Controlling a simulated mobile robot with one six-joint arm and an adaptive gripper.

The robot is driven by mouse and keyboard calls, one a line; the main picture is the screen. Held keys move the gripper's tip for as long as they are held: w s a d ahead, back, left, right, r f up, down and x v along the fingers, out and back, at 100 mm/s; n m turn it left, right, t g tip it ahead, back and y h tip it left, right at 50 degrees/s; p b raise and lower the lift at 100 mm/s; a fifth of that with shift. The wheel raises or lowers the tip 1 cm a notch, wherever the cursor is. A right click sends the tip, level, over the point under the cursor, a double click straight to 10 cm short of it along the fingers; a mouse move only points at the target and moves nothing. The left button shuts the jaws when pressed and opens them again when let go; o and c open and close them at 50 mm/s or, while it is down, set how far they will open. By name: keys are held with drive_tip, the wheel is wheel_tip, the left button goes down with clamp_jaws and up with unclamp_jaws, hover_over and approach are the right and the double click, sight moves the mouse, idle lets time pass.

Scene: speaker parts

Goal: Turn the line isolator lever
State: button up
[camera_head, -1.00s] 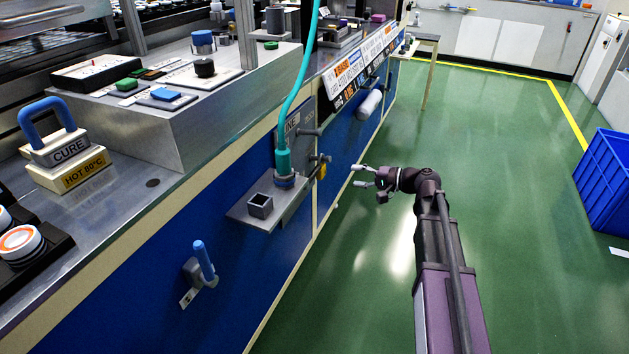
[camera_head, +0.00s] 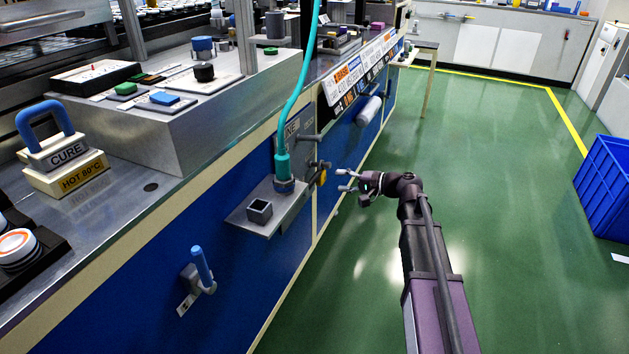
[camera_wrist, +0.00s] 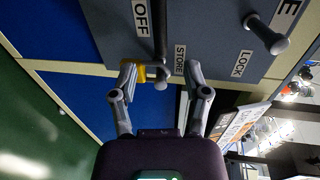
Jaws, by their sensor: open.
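The isolator panel (camera_wrist: 215,20) is a grey plate on the blue cabinet side, with OFF, STORE and LOCK labels in the wrist view. A grey handle with a rounded end (camera_wrist: 268,36) sticks out of it; it also shows in the head view (camera_head: 308,136). A dark bar (camera_wrist: 160,32) runs between OFF and STORE. A yellow piece (camera_wrist: 152,73) sits by the bar's end and also shows in the head view (camera_head: 322,176). I cannot tell for sure which part is the lever. My gripper (camera_head: 343,180) is open, just right of the yellow piece; its fingertips (camera_wrist: 159,68) appear either side of it, contact unclear.
A metal shelf (camera_head: 245,224) with a square socket and a teal hose (camera_head: 284,150) juts out left of my gripper. A blue-handled lever (camera_head: 202,264) is lower on the cabinet. The green floor (camera_head: 510,200) is clear up to a blue crate (camera_head: 610,185).

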sight(317, 179)
drive_tip(key=b+x, duration=0.1)
drive_tip(key=x, duration=0.8)
drive_tip(key=shift+b, duration=0.3)
clamp_jaws()
